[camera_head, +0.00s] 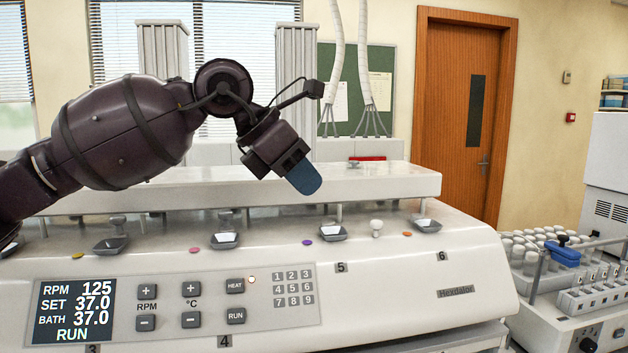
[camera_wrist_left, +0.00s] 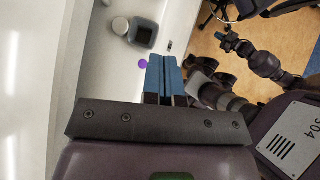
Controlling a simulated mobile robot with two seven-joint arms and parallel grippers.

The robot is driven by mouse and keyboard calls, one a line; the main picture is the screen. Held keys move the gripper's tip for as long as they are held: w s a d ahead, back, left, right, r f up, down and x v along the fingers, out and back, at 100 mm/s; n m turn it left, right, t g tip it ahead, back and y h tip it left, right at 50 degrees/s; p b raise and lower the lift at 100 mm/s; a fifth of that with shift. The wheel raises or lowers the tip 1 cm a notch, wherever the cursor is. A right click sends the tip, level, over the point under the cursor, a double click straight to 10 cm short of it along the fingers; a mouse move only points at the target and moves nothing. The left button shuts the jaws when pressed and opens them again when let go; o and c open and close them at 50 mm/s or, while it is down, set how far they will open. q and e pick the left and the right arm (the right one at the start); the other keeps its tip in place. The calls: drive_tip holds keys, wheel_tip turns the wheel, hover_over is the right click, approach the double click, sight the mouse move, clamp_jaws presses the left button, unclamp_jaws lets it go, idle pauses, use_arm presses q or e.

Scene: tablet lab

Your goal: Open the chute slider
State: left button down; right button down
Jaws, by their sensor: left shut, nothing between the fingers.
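The chute slider is not marked; several small grey chutes with knobs sit along the white machine's front ledge. In the left wrist view, the shut fingers (camera_wrist_left: 163,78) are apart from the chute (camera_wrist_left: 142,33), the knob (camera_wrist_left: 120,26) and a purple dot (camera_wrist_left: 143,64). What seems to be my right gripper (camera_wrist_left: 230,43) shows small there; its jaws are unclear.
The machine has a raised white cover (camera_head: 390,182) behind the chutes and a front control panel (camera_head: 205,302) reading RUN. Other chutes stand left (camera_head: 225,238) and right (camera_head: 426,225). A rack of vials (camera_head: 540,242) stands at the right. Space above the ledge is free.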

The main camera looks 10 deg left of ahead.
use_arm(q)
approach(374, 232)
wheel_tip(374, 232, down, 3)
drive_tip(key=shift+f+p, duration=0.2)
drive_tip(key=shift+p, duration=0.1)
drive_tip(key=d, duration=0.1)
drive_tip(key=w, duration=0.1)
drive_tip(key=d, duration=0.1)
drive_tip(key=shift+w+d+f+p, duration=0.25)
drive_tip(key=shift+d+f+p, duration=0.05)
drive_tip(key=shift+d+p, duration=0.05)
drive_tip(key=shift+w+d+f, duration=0.15)
drive_tip(key=shift+d, duration=0.2)
drive_tip(key=shift+w, duration=0.1)
